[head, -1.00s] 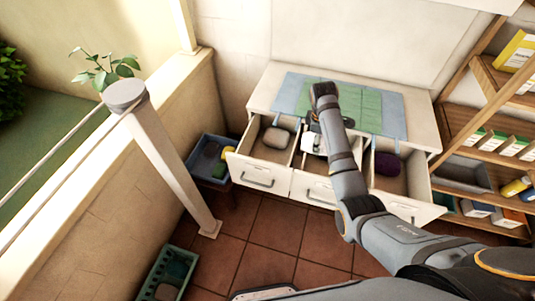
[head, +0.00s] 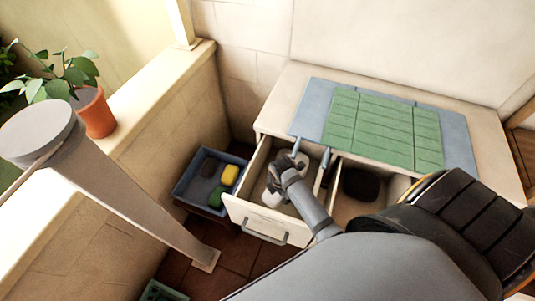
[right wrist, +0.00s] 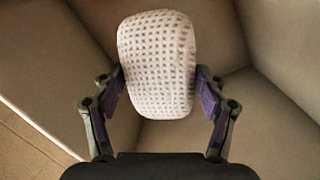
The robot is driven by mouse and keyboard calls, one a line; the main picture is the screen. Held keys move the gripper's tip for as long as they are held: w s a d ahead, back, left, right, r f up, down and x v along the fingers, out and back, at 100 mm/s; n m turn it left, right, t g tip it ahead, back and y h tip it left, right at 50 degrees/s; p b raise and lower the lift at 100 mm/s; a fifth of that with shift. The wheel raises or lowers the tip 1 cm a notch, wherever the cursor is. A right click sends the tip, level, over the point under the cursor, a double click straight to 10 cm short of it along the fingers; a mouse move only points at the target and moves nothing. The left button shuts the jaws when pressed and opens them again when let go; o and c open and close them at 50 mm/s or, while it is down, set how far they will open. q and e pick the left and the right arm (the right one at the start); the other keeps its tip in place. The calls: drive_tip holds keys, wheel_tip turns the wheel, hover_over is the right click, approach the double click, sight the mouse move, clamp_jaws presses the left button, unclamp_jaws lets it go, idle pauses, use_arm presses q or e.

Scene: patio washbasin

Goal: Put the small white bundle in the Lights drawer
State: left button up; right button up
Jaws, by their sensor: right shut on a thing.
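The small white bundle (right wrist: 157,60), rounded and covered in a grid of small dark marks, is between the fingers of my right gripper (right wrist: 159,80) in the right wrist view. Plain drawer-like walls surround it there. In the head view my right gripper (head: 277,178) reaches into the open left drawer (head: 258,218). A pale shape (head: 272,198) shows beside it; I cannot tell whether that is the bundle or another thing in the drawer. No drawer label is readable, so I cannot tell which is the Lights drawer. My left gripper is not in view.
The middle drawer is open and holds a dark rounded thing (head: 360,185). My arm hides the right side. A blue-grey mat with a green one (head: 390,125) lies on the cabinet top. A blue crate (head: 185,190) stands left of the cabinet, near a post (head: 130,185).

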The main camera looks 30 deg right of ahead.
drive_tip(key=shift+s+a, duration=0.1)
drive_tip(key=shift+s+a+f, duration=0.1)
drive_tip(key=shift+s+f, duration=0.1)
drive_tip(key=shift+f, duration=0.3)
drive_tip(key=shift+s+a+f, duration=0.1)
drive_tip(key=shift+s+f, duration=0.1)
drive_tip(key=shift+f, duration=0.3)
wheel_tip(320, 180, down, 3)
drive_tip(key=shift+r, duration=0.1)
drive_tip(key=shift+w+d+f, duration=0.1)
drive_tip(key=shift+w+f, duration=0.1)
drive_tip(key=shift+f, duration=0.2)
wheel_tip(320, 180, down, 4)
drive_tip(key=shift+s+r+b, duration=0.1)
drive_tip(key=shift+r+b, duration=0.05)
drive_tip(key=shift+b, duration=0.3)
drive_tip(key=shift+f, duration=0.2)
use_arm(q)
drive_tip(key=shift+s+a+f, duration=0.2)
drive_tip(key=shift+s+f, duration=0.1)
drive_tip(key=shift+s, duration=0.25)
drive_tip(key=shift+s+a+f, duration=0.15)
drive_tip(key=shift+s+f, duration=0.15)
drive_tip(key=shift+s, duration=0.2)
use_arm(e)
drive_tip(key=o, duration=1.2)
